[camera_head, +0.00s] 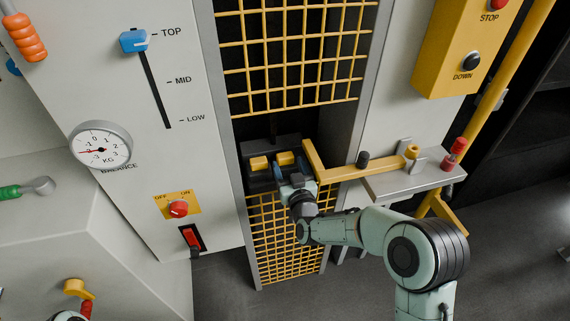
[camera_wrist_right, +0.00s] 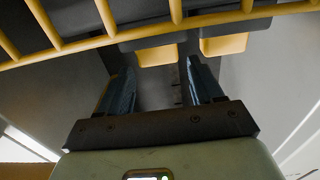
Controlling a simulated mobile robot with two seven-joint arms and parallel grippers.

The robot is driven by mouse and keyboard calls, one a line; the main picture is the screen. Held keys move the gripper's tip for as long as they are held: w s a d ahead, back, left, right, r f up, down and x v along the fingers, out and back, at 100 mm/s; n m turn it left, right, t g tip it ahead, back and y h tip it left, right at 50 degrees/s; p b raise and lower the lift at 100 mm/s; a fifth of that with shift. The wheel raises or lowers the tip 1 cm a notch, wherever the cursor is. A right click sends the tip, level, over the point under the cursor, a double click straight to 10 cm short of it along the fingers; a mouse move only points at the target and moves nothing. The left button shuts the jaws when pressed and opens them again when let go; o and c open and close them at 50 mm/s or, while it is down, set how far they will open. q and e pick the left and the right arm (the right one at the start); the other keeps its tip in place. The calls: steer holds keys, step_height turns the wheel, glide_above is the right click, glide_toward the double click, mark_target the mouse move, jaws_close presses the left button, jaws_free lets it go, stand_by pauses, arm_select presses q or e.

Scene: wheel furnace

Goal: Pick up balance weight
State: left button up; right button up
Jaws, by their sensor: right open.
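Two yellow-topped blocks, which look like the balance weights, sit side by side in a dark holder in the opening between the yellow grids: a left one (camera_head: 259,162) and a right one (camera_head: 284,158). My right gripper (camera_head: 288,177) reaches up to the holder, just below the right block, and partly hides it. In the right wrist view the dark fingers of the gripper (camera_wrist_right: 160,68) are apart with nothing between them. Two yellow parts (camera_wrist_right: 158,55) (camera_wrist_right: 225,45) show beyond the fingertips. My left gripper does not show clearly.
A yellow grid (camera_head: 290,60) hangs above the opening, and another grid (camera_head: 285,235) is below. A yellow bar (camera_head: 350,172) crosses just right of my gripper, above a grey shelf (camera_head: 410,180). A balance dial (camera_head: 100,146) is on the left panel.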

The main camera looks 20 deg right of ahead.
mark_target(286, 160)
steer(key=w, duration=0.4)
steer(key=shift+w+d+f+b, duration=0.15)
steer(key=shift+f+b, duration=0.15)
steer(key=shift+f, duration=0.05)
steer(key=shift+w, duration=0.45)
jaws_close()
steer(key=shift+r, duration=0.3)
